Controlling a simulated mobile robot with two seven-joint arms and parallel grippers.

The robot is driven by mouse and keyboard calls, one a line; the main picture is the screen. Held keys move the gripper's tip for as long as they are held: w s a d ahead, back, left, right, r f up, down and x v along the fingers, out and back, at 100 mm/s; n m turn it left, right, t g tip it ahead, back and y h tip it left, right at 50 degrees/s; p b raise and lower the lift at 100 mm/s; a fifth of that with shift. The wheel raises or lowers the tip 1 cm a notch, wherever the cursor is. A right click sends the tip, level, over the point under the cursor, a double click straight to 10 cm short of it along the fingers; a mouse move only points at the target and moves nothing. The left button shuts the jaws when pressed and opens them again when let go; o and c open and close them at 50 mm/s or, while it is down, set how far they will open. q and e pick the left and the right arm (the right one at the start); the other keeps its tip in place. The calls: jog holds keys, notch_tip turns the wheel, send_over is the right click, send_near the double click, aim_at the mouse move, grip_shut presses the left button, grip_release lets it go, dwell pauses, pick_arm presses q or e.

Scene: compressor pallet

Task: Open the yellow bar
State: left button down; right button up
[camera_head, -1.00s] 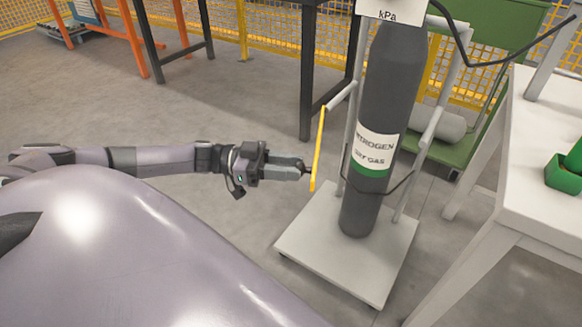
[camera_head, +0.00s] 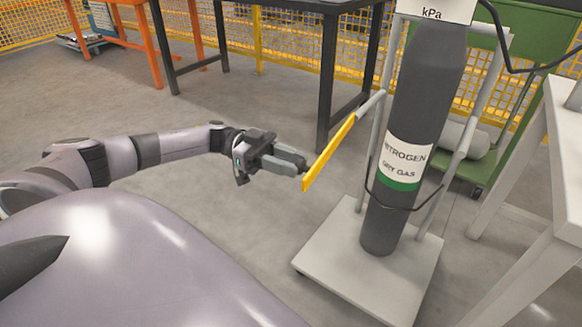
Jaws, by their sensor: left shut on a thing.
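The yellow bar (camera_head: 330,152) is a flat strip on the left side of the nitrogen cylinder's cart. Its far upper end meets a grey post of the cart frame. It slants down and left toward me, swung out from the cylinder. My left gripper (camera_head: 303,167) is shut on the bar close to its free lower end. The fingertips are partly hidden at the bar. The dark nitrogen cylinder (camera_head: 425,110) stands upright on the cart's pale base plate (camera_head: 370,262). My right gripper is not in view.
A white table (camera_head: 530,220) stands at the right. A dark-legged table (camera_head: 325,80) and orange-legged benches (camera_head: 146,55) are behind. A green cart (camera_head: 522,40) and yellow mesh fence are at the back. The grey floor left of the cart is clear.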

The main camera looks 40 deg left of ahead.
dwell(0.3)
pick_arm(q)
jog(key=c, duration=0.8)
grip_release()
jog(key=shift+a, duration=0.1)
jog(key=shift+v, duration=3.55)
